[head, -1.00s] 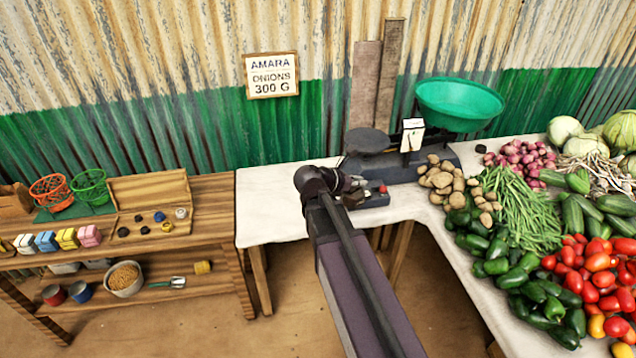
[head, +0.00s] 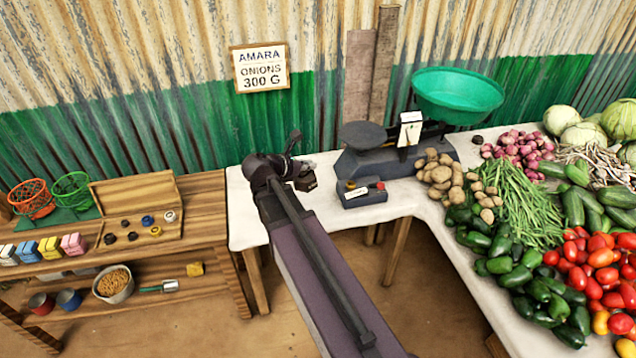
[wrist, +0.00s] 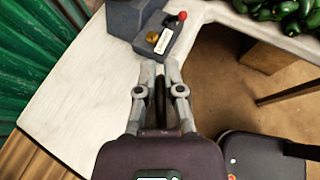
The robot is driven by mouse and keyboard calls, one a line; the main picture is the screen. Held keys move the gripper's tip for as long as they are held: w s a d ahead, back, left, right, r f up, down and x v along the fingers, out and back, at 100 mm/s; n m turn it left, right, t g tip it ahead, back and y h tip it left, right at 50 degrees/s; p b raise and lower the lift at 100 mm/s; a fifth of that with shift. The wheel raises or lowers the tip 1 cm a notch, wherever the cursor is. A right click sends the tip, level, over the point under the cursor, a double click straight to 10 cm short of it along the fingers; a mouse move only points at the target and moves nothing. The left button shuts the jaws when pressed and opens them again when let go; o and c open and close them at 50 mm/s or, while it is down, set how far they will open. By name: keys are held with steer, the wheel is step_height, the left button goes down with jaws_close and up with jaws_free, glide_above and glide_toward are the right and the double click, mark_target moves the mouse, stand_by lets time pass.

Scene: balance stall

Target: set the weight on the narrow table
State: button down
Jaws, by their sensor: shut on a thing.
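My gripper (wrist: 160,70) is shut on a dark, thin-looking weight (wrist: 160,92), seen edge-on between the fingers in the wrist view. In the head view my gripper (head: 303,170) is over the white-topped narrow table (head: 245,215), left of the scale. The arm hides part of the table, and the weight is hard to make out there. The table top also shows in the wrist view (wrist: 75,110). I cannot tell how high the weight is above it.
The scale (head: 375,162) with its green pan (head: 458,97) stands right of my gripper, behind a small grey box (head: 361,192) with a red knob. Vegetables fill the right side. A wooden shelf (head: 205,235) with a weight box (head: 105,240) is at left. The table's left part is bare.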

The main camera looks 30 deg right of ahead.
stand_by(0.5)
steer(key=shift+f+b, duration=0.85)
steer(key=shift+b, duration=0.05)
step_height(320, 180, down, 19)
steer(key=s+m+g+b, duration=0.1)
steer(key=b, duration=1.8)
steer(key=shift+a, duration=0.1)
steer(key=w+d, duration=0.2)
steer(key=w, duration=0.5)
steer(key=w+d+f+b, duration=0.1)
steer(key=w, duration=0.7)
steer(key=shift+w+d+f+b, duration=0.25)
steer(key=shift+d+f+b, duration=0.05)
steer(key=shift+d, duration=0.1)
steer(key=shift+f+b, duration=1.75)
steer(key=shift+f, duration=0.1)
